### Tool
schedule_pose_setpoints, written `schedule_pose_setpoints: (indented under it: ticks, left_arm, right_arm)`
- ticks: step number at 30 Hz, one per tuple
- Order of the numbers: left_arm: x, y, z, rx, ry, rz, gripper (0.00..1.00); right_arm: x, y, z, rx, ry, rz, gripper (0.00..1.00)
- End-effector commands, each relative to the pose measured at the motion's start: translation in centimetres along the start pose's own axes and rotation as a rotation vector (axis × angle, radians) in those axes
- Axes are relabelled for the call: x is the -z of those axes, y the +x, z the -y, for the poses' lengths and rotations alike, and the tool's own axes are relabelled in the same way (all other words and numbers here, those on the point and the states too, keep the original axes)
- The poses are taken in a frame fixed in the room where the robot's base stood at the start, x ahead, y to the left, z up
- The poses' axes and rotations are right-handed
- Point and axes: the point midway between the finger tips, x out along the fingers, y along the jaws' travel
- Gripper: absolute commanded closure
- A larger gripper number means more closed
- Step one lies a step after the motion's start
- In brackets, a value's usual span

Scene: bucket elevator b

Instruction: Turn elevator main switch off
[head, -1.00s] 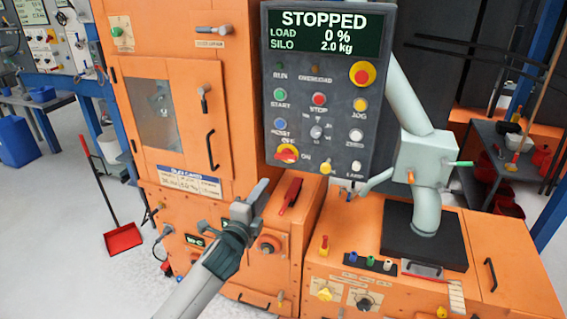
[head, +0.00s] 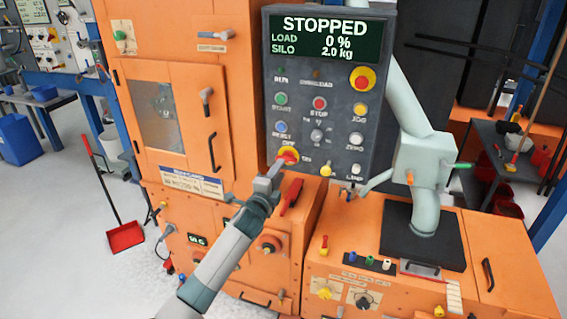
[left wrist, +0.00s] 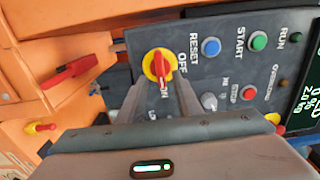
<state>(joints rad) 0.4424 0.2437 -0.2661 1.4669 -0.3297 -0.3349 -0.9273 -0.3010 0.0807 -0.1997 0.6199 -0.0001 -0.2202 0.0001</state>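The main switch, a red handle on a yellow disc (head: 288,156), sits at the lower left of the dark control panel (head: 330,178). It also shows in the left wrist view (left wrist: 158,64), where its handle lies along the line toward the ON label. The OFF label is beside it. My left gripper (head: 273,172) is just below and in front of the switch. In the left wrist view its two fingers (left wrist: 159,92) are apart, with the lower end of the handle between them. I cannot tell whether they touch it. My right gripper is not in view.
The panel display (head: 325,38) reads STOPPED, load 0 %, silo 2.0 kg. A red lever (head: 291,196) is close to the right of my left gripper. A yellow knob (head: 326,171) and several buttons are near the switch. A grey pipe box (head: 425,160) stands at the right.

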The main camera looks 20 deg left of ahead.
Motion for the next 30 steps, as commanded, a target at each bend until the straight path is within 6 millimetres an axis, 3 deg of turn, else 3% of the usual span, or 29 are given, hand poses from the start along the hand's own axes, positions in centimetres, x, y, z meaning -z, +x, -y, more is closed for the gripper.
schedule_pose_setpoints:
  ticks: [6, 12, 26, 30]
  left_arm:
    - [0.0, 2.8, 0.1, -0.001, -0.001, 0.001, 0.69]
    - [0.0, 4.3, 0.1, 0.001, 0.001, 0.0, 0.69]
    - [0.0, 4.8, 0.0, 0.0, 0.0, 0.0, 0.69]
    - [0.0, 4.8, 0.0, 0.0, 0.0, 0.0, 1.0]
  right_arm:
    - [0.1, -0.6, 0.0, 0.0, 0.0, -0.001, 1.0]
    - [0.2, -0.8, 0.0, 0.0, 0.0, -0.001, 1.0]
    - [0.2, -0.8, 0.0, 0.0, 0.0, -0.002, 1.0]
    - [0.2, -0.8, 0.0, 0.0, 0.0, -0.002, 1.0]
